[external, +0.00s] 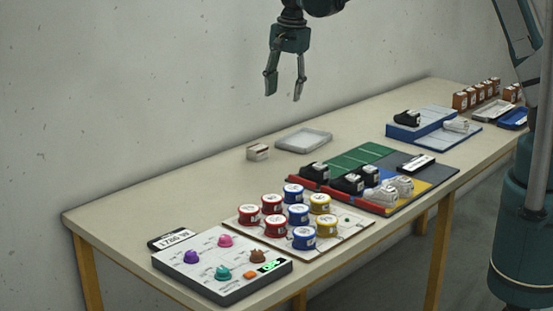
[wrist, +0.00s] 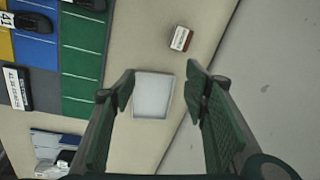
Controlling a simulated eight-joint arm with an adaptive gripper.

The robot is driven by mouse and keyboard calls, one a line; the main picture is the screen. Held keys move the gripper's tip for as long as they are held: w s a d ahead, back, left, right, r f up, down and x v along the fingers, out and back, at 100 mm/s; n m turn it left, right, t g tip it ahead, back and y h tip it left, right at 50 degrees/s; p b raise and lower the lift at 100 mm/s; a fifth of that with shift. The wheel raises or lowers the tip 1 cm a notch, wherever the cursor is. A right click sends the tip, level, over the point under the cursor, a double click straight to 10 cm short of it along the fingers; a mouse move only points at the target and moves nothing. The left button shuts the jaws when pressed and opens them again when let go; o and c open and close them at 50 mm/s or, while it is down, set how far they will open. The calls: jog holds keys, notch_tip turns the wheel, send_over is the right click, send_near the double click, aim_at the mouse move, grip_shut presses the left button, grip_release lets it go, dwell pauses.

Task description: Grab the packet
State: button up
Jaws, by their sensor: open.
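A small white box with a brown side, the likeliest packet (external: 258,152), sits on the table near the wall, left of the white tray. In the wrist view the packet (wrist: 180,39) lies beyond my fingertips, clear of both fingers. My gripper (external: 284,95) is open and empty, high above the back of the table. In the wrist view the spread fingers of my gripper (wrist: 160,82) frame the tray, not the packet. Nothing hides the packet in either view.
A shallow white tray (external: 304,140) lies right of the packet; it also shows in the wrist view (wrist: 154,95). A coloured board (external: 360,157) with dark and pale shoes and a board of round tins (external: 285,218) stand in front. The wall (external: 130,90) runs behind.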

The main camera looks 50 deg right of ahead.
aim_at(257, 147)
jog(key=w+a+f+m, duration=0.1)
jog(key=w+f, duration=0.1)
jog(key=f, duration=0.1)
jog(key=w+a+f+m+g, duration=0.1)
jog(key=w+a+f, duration=0.1)
jog(key=f, duration=0.2)
jog(key=w+a+f+m, duration=0.1)
jog(key=w+a+f, duration=0.1)
jog(key=f, duration=0.2)
jog(key=shift+w+a+f, duration=0.15)
jog(key=shift+a, duration=0.05)
jog(key=shift+f, duration=0.1)
jog(key=shift+f, duration=1.2)
jog(key=shift+f, duration=0.15)
jog(key=shift+w+f, duration=0.1)
jog(key=shift+f, duration=2.35)
jog(key=shift+c, duration=0.7)
jog(key=c, duration=0.9)
